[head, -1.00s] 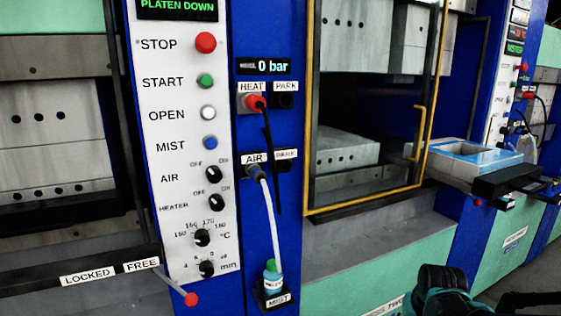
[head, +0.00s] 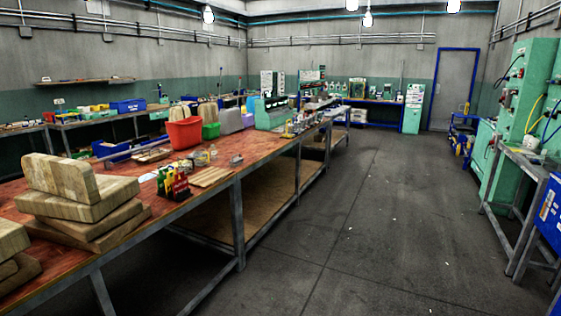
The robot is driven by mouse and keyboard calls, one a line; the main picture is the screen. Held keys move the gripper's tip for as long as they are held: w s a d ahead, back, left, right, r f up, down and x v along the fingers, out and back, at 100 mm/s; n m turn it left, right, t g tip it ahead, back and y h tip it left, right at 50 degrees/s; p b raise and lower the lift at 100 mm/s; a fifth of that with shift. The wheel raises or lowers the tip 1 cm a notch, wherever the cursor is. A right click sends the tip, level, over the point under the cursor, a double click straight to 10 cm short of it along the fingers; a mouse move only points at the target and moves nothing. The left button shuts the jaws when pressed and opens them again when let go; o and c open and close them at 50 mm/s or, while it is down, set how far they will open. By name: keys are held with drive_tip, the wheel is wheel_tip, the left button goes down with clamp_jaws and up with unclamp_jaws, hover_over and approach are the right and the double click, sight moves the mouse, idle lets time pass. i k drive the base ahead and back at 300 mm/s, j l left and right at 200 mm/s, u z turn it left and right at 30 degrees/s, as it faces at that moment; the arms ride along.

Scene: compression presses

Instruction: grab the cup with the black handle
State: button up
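I cannot make out a cup with a black handle in the head view. Small items (head: 196,159) stand on the long workbench (head: 222,192) at left, too small to tell whether one is a cup. A small pale object (head: 531,143) sits on the metal stand at the right; I cannot tell what it is. My gripper is not in view.
The bench bears stacked wooden blocks (head: 75,190), a red bucket (head: 184,133), a green bin (head: 211,131) and a bottle rack (head: 173,184). Green machines (head: 525,85) line the right. Open grey floor (head: 370,220) runs between, towards a grey door (head: 453,88).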

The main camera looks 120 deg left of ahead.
sight(185, 162)
drive_tip(key=k+j+u, duration=0.15)
drive_tip(key=u, duration=2)
drive_tip(key=j+u, duration=0.2)
drive_tip(key=u, duration=0.25)
drive_tip(key=i+j+u, duration=0.15)
drive_tip(key=u, duration=0.3)
drive_tip(key=i+j+u, duration=0.1)
drive_tip(key=u, duration=0.35)
drive_tip(key=i+j+u, duration=0.15)
drive_tip(key=u, duration=0.3)
drive_tip(key=i+j+u, duration=0.3)
drive_tip(key=i+u, duration=0.35)
drive_tip(key=i, duration=0.7)
